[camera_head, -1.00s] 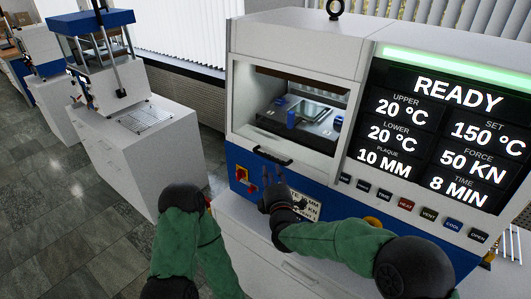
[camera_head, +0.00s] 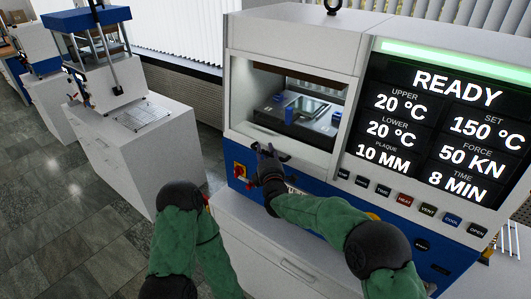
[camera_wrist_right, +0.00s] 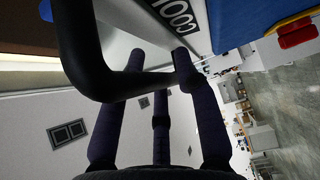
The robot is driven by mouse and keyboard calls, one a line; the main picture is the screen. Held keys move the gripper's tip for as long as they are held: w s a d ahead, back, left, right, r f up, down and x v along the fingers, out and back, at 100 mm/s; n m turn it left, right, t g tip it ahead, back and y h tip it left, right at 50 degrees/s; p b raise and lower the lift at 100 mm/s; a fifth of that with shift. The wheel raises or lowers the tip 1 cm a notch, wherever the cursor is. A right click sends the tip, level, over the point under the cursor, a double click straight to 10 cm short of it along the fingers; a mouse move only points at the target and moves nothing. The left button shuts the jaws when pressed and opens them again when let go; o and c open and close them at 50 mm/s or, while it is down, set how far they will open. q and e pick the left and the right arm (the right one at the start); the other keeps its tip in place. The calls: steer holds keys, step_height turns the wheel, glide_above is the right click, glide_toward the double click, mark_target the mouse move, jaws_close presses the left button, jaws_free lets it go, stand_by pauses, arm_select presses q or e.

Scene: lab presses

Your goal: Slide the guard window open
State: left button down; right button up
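The guard window (camera_head: 268,92) is a pane in a white frame on the front of the near press. Its black handle (camera_head: 284,155) sits low on the front. My right gripper (camera_head: 266,158) is at the handle. In the right wrist view, the bent black handle (camera_wrist_right: 135,86) crosses close between the fingers of the right gripper (camera_wrist_right: 158,72), which stand apart and do not look closed on it. Exact contact cannot be told. My left arm hangs at the lower left, and its gripper is out of view.
The display panel (camera_head: 445,130) reads READY, with a row of buttons (camera_head: 404,199) below it. A red and yellow switch (camera_head: 240,171) sits left of my right gripper. Platens and a blue item (camera_head: 290,115) show inside the press. Another press (camera_head: 135,125) stands at the left, with open floor before it.

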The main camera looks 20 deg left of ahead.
jaws_close()
steer(key=r+p, duration=0.2)
steer(key=r, duration=0.2)
steer(key=w+r+p, duration=0.1)
steer(key=r+p, duration=0.1)
steer(key=r, duration=0.2)
steer(key=r+p, duration=0.3)
steer(key=r, duration=0.2)
steer(key=shift+w+d, duration=0.3)
steer(key=shift+d, duration=0.05)
steer(key=p, duration=1.2)
glide_toward(274, 63)
steer(key=w+a+r, duration=0.2)
steer(key=w+a, duration=0.1)
steer(key=w, duration=0.1)
steer(key=shift+w, duration=0.4)
steer(key=shift+a, duration=0.1)
jaws_free()
steer(key=shift+f, duration=0.1)
steer(key=shift+s, duration=0.15)
